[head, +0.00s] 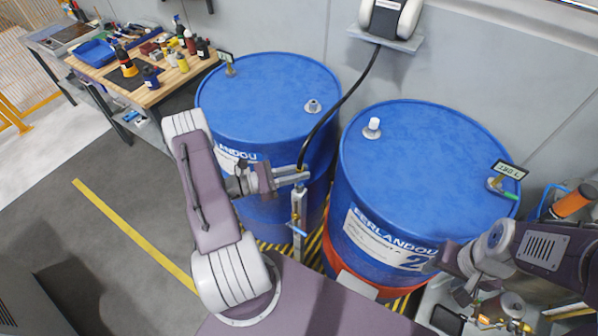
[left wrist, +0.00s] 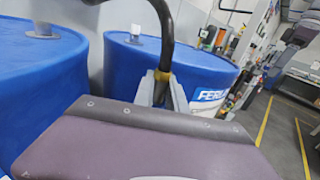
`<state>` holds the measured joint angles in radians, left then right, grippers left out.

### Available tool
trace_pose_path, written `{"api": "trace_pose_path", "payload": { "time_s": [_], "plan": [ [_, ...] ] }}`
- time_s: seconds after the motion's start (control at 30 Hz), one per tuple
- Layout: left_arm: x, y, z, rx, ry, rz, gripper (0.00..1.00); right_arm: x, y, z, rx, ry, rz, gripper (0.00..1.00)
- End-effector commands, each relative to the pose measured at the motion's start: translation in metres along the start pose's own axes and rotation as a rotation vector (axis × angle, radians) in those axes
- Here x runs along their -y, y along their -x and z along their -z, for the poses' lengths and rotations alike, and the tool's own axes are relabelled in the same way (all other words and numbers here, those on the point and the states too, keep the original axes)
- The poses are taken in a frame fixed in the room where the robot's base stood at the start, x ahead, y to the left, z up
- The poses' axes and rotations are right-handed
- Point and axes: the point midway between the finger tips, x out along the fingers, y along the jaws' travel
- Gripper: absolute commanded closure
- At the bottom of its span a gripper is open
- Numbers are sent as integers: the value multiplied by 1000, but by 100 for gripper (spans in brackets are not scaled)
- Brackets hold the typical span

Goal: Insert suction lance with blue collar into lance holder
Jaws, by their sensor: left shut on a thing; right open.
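My left gripper (head: 300,174) is shut on the suction lance, between the fronts of the two blue drums. The lance's black hose (head: 318,127) rises from the jaws to a pump unit on the wall; it also shows in the left wrist view (left wrist: 165,35), above a brass-coloured fitting between the fingers. A slim pale upright part (head: 298,205) is below the jaws, with a small blue piece (head: 297,230) on it. I cannot tell where lance ends and holder begins there. My right gripper (head: 447,281) is open and empty, in front of the right drum.
The left drum (head: 265,85) and right drum (head: 425,150) have bungs on top; the right one carries a tag (head: 510,170). A cluttered workbench (head: 150,92) is at back left. Fittings (head: 490,310) lie below my right gripper. The floor at left is clear.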

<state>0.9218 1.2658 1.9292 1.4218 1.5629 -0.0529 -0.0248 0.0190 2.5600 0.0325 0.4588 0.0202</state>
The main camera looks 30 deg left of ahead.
Motion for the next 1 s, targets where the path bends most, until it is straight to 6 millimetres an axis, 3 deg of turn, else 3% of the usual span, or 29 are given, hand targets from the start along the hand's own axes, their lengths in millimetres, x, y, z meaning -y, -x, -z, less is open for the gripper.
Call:
{"api": "trace_pose_path", "payload": {
  "time_s": [0.7,0.73,0.8,1.0],
  "plan": [
    [0,0,19,0,0,0,100,0,-16,-2,0,0,0,47],
    [0,0,19,0,0,0,81,0,-16,-2,0,0,0,47],
    [0,0,18,0,0,0,61,0,-15,-2,0,0,0,47],
    [0,0,18,0,0,0,58,0,-15,-2,0,0,0,47]
  ]
}}
